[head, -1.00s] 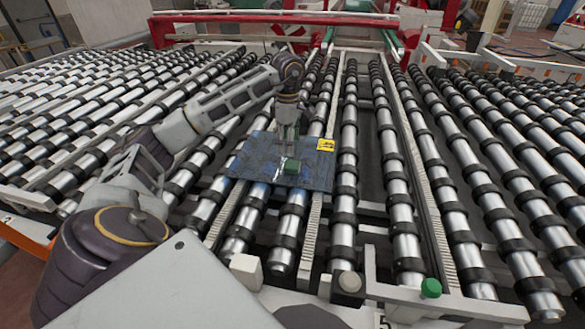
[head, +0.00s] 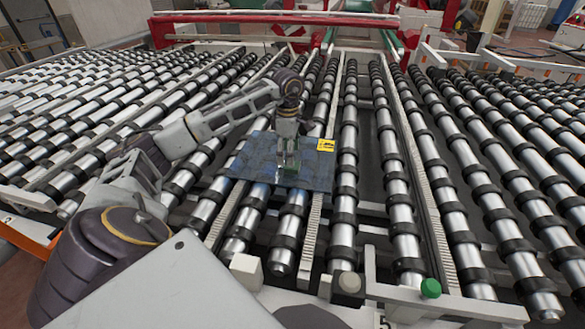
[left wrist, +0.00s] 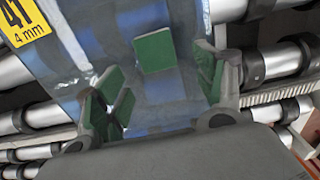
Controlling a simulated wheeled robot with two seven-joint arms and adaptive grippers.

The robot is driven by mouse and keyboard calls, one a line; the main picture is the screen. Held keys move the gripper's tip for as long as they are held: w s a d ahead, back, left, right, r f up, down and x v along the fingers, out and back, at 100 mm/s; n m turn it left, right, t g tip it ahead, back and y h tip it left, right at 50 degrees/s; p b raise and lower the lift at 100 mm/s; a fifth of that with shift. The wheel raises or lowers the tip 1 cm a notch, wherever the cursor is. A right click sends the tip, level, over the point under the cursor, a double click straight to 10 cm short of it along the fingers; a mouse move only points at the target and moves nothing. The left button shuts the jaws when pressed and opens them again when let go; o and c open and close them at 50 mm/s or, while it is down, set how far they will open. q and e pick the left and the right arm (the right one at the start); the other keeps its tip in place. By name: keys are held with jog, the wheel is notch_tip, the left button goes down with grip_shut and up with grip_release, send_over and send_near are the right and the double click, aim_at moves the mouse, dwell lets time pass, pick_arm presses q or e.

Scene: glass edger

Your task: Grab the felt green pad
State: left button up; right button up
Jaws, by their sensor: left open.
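The felt green pad (left wrist: 154,51) is a small square lying on a bluish glass sheet (head: 318,172). In the left wrist view it sits ahead of my left gripper (left wrist: 163,82), roughly between the lines of the two fingers and apart from them. The fingers have green inner faces and are spread open and empty. In the head view my left gripper (head: 287,168) points down over the middle of the sheet and largely hides the pad. My right gripper is in neither view.
The sheet lies on black-ringed metal rollers (head: 347,195) and carries a yellow label (head: 326,145) at its far right corner. A green knob (head: 430,288) and white blocks stand at the near edge. A red frame (head: 270,18) crosses the far end.

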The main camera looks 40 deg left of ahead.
aim_at(296, 170)
pick_arm(q)
jog(key=shift+f, duration=1.6)
jog(key=shift+w+a+f, duration=0.1)
jog(key=shift+f, duration=0.45)
jog(key=c, duration=0.8)
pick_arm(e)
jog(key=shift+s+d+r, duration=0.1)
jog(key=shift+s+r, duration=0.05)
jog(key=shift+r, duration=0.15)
